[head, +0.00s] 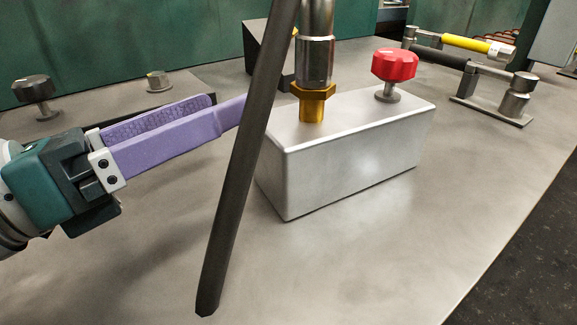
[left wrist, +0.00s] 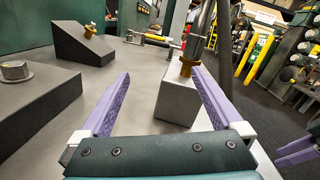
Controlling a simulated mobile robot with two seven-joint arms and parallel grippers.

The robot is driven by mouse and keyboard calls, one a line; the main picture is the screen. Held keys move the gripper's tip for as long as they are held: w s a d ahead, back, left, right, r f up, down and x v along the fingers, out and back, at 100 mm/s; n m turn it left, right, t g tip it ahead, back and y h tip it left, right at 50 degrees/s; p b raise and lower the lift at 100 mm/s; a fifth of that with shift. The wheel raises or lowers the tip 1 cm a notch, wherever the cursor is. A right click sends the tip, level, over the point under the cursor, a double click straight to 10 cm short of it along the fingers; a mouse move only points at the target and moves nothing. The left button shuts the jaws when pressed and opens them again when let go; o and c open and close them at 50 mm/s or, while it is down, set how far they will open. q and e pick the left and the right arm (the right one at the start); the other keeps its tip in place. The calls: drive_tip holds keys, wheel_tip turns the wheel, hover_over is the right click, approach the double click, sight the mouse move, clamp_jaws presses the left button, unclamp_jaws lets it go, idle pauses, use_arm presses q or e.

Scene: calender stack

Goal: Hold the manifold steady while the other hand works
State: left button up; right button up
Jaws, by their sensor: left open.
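The manifold is a pale metal block (head: 345,155) on the bench, with a brass hex fitting (head: 311,104) and a red knob (head: 395,66) on top. A steel cylinder (head: 315,60) stands upright on the fitting. My left gripper (head: 228,104), with purple fingers, is open at the block's left. In the left wrist view the block (left wrist: 176,103) shows between the fingers, closer to the right one; contact cannot be told. A dark rod hides the near fingertip in the head view. Purple finger-like parts, perhaps my right gripper (left wrist: 297,151), show at the left wrist view's right edge.
The dark slanted rod (head: 240,190) crosses in front of the block. A yellow-handled fixture (head: 480,45) stands at the back right. A dark wedge block (left wrist: 80,45) and a low block with a round knob (left wrist: 16,71) lie left. The bench front is clear.

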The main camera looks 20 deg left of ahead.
sight(265, 160)
use_arm(q)
drive_tip(key=f+m, duration=0.1)
drive_tip(key=s+d+f+m+g+h, duration=0.1)
drive_tip(key=m, duration=0.1)
drive_tip(key=d+f+m+g+h+b, duration=0.1)
drive_tip(key=f+m, duration=0.1)
drive_tip(key=shift+s, duration=0.4)
drive_tip(key=shift+s+d+f+m+g, duration=0.1)
drive_tip(key=shift+s+d+m+g, duration=0.05)
drive_tip(key=shift+m+g, duration=0.15)
drive_tip(key=shift+w+d+h+p, duration=0.3)
drive_tip(key=shift+w+d, duration=0.05)
drive_tip(key=p+x, duration=0.1)
drive_tip(key=x, duration=0.3)
drive_tip(key=shift+x, duration=0.95)
use_arm(e)
drive_tip(key=shift+a+f, duration=0.15)
drive_tip(key=shift+f, duration=0.35)
use_arm(q)
drive_tip(key=c, duration=1.1)
